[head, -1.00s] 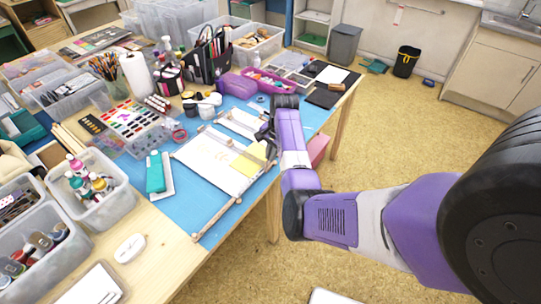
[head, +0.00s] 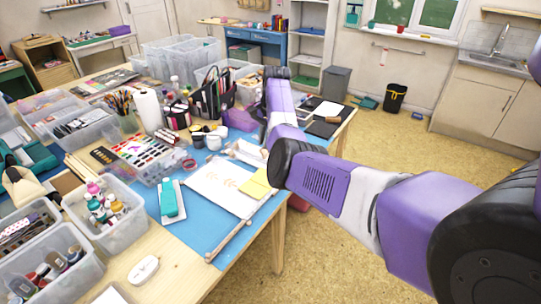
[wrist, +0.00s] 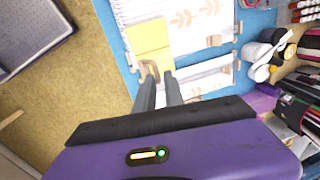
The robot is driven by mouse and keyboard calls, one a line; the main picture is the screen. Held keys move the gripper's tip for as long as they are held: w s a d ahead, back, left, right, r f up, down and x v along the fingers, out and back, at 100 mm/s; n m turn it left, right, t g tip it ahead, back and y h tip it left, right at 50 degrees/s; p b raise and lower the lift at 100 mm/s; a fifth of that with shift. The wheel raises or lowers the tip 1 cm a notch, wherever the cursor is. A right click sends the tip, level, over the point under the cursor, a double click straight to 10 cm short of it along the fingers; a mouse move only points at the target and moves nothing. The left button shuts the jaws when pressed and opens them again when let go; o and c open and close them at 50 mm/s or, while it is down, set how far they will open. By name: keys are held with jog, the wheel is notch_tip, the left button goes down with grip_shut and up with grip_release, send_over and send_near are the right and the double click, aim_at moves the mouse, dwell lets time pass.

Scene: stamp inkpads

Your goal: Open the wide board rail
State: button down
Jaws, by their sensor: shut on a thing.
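The wide board (head: 205,180) lies on the blue mat, white with a leaf print and a yellow note (head: 258,185) on its right part. Its near wooden rail (head: 228,245) runs along one edge. In the wrist view the board (wrist: 178,18) is at the top, with the note (wrist: 148,38) at its left. My gripper (wrist: 159,77) is over the board's edge, its dark fingers shut on a tan wooden rail end (wrist: 149,66) just below the note. The fingers partly hide the grip. In the head view my arm hides the gripper.
A second white board (wrist: 205,80) lies beside the wide one. A teal stapler-like item (head: 168,198) lies left of the wide board. Bins (head: 112,218), a paint set (head: 140,150) and cups (head: 213,142) crowd the left and back. Open floor (head: 330,245) is at the right.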

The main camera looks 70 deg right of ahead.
jog(key=shift+w+r, duration=0.55)
jog(key=shift+w, duration=0.3)
jog(key=shift+w+r, duration=0.55)
jog(key=shift+w, duration=0.25)
jog(key=c, duration=1.6)
grip_release()
jog(key=shift+f, duration=0.15)
jog(key=shift+o, duration=0.2)
jog(key=shift+w+d, duration=0.1)
jog(key=shift+d, duration=0.05)
jog(key=shift+r, duration=0.25)
notch_tip(320, 180, up, 8)
jog(key=s+b, duration=0.1)
jog(key=s, duration=0.1)
jog(key=shift+f, duration=0.2)
